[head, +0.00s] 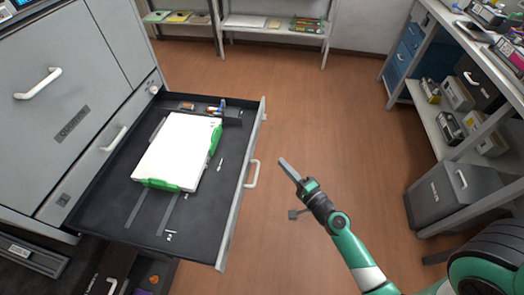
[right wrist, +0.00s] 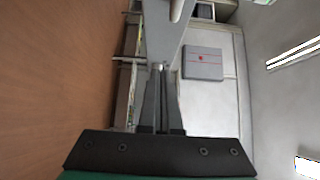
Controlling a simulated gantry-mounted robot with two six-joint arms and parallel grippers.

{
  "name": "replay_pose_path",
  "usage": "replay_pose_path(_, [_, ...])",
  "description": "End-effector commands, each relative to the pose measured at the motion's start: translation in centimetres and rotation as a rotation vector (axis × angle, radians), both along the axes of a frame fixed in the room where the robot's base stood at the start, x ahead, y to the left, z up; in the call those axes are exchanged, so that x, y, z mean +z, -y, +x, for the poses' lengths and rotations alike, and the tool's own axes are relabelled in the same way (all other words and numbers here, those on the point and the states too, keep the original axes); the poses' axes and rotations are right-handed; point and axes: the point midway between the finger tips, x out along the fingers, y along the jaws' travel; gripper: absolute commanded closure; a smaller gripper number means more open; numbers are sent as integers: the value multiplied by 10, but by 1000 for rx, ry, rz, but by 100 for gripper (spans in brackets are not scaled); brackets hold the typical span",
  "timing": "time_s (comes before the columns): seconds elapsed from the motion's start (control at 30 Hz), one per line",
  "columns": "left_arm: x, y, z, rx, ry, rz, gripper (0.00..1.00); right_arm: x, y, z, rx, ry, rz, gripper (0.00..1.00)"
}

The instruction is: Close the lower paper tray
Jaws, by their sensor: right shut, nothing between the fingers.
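A dark paper tray (head: 98,205) is pulled far out of the grey printer (head: 62,95), below a closed front with a white handle. A stack of white paper (head: 178,150) with green guides lies in it. The tray's grey front panel (head: 236,205) carries a white handle (head: 252,174) facing right. My right gripper (head: 283,164) is shut and empty, just to the right of the handle, with a small gap in the head view. In the right wrist view its fingertips (right wrist: 158,68) point at the grey panel (right wrist: 160,35), close to it; contact cannot be told. My left gripper is not in view.
A metal shelf (head: 440,110) with boxes and cartridges stands on the right, with a grey bin (head: 455,198) by it. A low shelf (head: 270,28) stands at the back wall. The wooden floor (head: 330,130) between them is clear.

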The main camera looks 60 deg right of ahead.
Motion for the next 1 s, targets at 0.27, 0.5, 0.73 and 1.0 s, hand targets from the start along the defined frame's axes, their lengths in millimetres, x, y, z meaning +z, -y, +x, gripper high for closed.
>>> replay_pose_path(0.27, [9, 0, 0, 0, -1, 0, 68, 2, 27, 56, 2, 1, -2, 100])
replay_pose_path(0.5, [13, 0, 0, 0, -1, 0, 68, 1, 15, 86, 3, 1, 0, 100])
replay_pose_path(0.73, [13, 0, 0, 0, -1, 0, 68, 0, 13, 90, 1, 0, 0, 100])
replay_pose_path(1.0, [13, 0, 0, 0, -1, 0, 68, 0, 14, 90, -1, 1, 0, 100])
